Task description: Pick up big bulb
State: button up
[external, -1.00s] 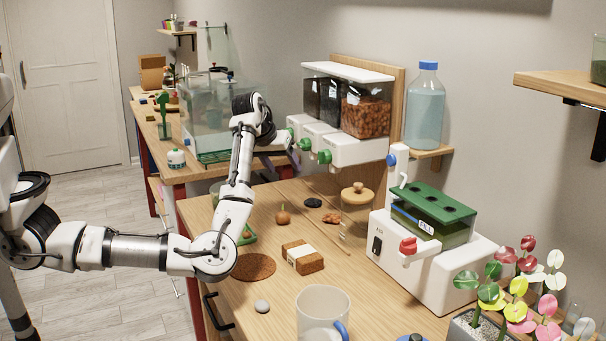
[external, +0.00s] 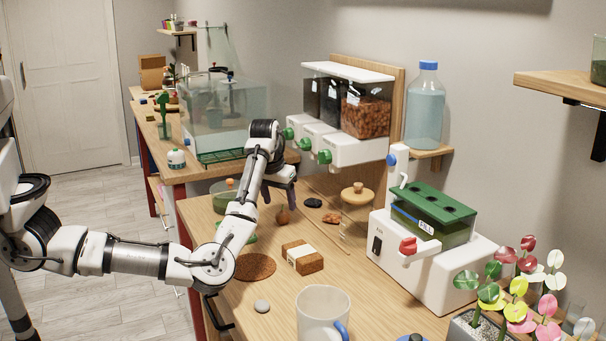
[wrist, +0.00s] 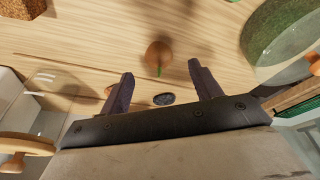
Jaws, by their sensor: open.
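The big bulb (external: 283,216) is a round brown bulb standing on the wooden table, behind the brown block. In the wrist view the bulb (wrist: 159,54) has a small green tip and lies just beyond the fingertips, roughly centred between them. My gripper (external: 280,200) is above and close to the bulb. In the wrist view my gripper (wrist: 160,70) has its two dark fingers spread wide with nothing between them. The height gap to the bulb is hard to judge.
A glass bowl (wrist: 285,40) stands close to one side of the bulb. A dark flat stone (external: 312,203), orange-brown pieces (external: 331,218) and a jar with a wooden lid (external: 357,194) are to the right. The brown block (external: 303,257) is nearer the front.

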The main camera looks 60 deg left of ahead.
aim_at(281, 211)
jog(key=p+x, duration=0.1)
jog(key=x, duration=0.3)
jog(key=shift+w+d+f, duration=0.1)
jog(key=shift+f, duration=0.2)
jog(key=shift+c, duration=0.2)
jog(key=c, duration=1)
jog(key=shift+r, duration=0.1)
